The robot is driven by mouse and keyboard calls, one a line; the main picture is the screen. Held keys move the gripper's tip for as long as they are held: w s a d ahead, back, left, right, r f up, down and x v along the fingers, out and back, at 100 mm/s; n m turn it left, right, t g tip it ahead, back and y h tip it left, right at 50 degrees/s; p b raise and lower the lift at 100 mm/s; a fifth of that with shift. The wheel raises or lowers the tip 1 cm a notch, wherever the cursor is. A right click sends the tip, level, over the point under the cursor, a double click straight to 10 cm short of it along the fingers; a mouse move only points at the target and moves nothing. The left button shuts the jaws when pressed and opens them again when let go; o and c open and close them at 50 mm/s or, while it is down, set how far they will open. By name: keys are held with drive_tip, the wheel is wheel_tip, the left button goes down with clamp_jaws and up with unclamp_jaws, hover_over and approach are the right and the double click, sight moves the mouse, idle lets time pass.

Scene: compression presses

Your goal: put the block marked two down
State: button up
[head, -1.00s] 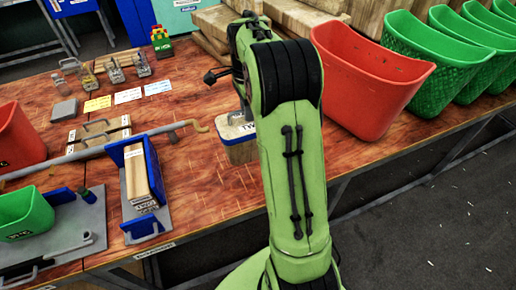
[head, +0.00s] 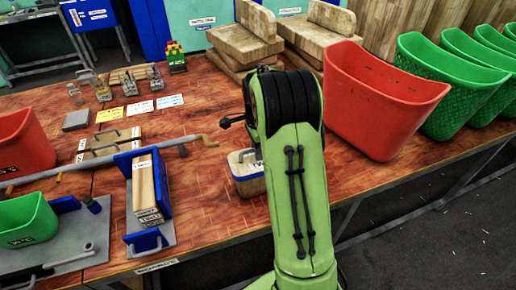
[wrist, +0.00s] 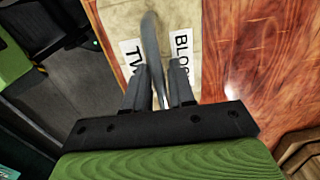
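The block marked two (wrist: 150,22) is pale wood with a grey handle (wrist: 150,40) and white labels reading "TW" and "BLOC", partly covered by my fingers. My gripper (wrist: 158,80) has its two dark fingers close on either side of this handle and looks shut on it.
A long blue-sided holder with a wooden block (head: 147,190) stands to the left. A red bin (head: 380,100) stands right. Wooden presses (head: 245,40) stand behind. Table space between holder and block is clear.

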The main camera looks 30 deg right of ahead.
drive_tip(key=shift+o, duration=1.3)
wheel_tip(320, 180, up, 12)
drive_tip(key=p, duration=0.3)
drive_tip(key=s+a+r+n+t, duration=0.1)
drive_tip(key=s+a+r+n, duration=0.3)
drive_tip(key=a+r+n, duration=0.15)
drive_tip(key=s+a+n+t, duration=0.2)
drive_tip(key=s+a+n, duration=0.4)
drive_tip(key=s, duration=0.3)
drive_tip(key=s+a+n+t, duration=0.2)
drive_tip(key=s+a+n, duration=0.4)
drive_tip(key=s+n, duration=0.3)
drive_tip(key=shift+s+f+t, duration=0.2)
drive_tip(key=shift+s+t, duration=0.1)
drive_tip(key=shift+s, duration=0.5)
drive_tip(key=shift+n, duration=0.25)
